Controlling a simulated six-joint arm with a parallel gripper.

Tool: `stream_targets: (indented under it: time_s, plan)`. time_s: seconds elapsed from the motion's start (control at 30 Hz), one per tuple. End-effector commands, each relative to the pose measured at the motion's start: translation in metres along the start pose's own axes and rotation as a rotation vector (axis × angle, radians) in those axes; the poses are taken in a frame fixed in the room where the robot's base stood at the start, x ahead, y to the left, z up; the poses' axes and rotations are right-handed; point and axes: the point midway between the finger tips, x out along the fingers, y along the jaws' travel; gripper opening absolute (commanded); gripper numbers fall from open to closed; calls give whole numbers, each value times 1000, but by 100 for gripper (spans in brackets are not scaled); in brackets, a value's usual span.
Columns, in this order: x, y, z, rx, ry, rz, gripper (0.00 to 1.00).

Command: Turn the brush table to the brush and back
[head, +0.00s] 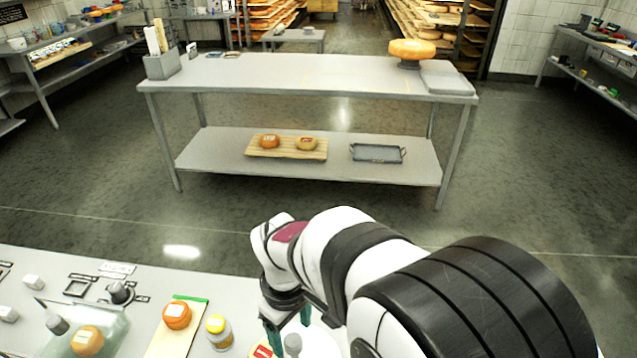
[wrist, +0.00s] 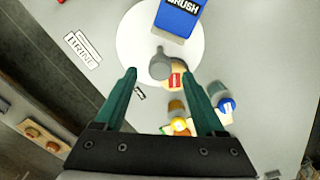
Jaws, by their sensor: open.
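The brush table is a white round disc (wrist: 133,45), partly hidden by my arm in the head view (head: 322,343). A grey knob (wrist: 160,64) stands up from it, and shows in the head view (head: 293,344). A small cheese with a red label (wrist: 175,80) sits beside the knob; part of it shows in the head view (head: 262,351). A blue block lettered BRUSH (wrist: 179,17) stands at the disc's far side in the wrist view. My gripper (wrist: 158,79) is open, its green fingers on either side of the knob in the picture; contact cannot be told.
Jars stand near the disc in the wrist view, one with a blue label (wrist: 227,105). In the head view, a yellow-lidded jar (head: 219,333) and an orange cheese (head: 177,315) on a board stand left of my gripper. A metal table (head: 300,72) stands across the floor.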

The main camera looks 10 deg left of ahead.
Motion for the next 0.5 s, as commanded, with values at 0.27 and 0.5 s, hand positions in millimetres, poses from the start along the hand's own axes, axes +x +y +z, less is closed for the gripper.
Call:
stream_targets:
  time_s: [0.27, 0.5]
  plan:
    - [28, 0, 0, 1, 0, 0, 72]
    - [28, 0, 0, 2, 1, 0, 70]
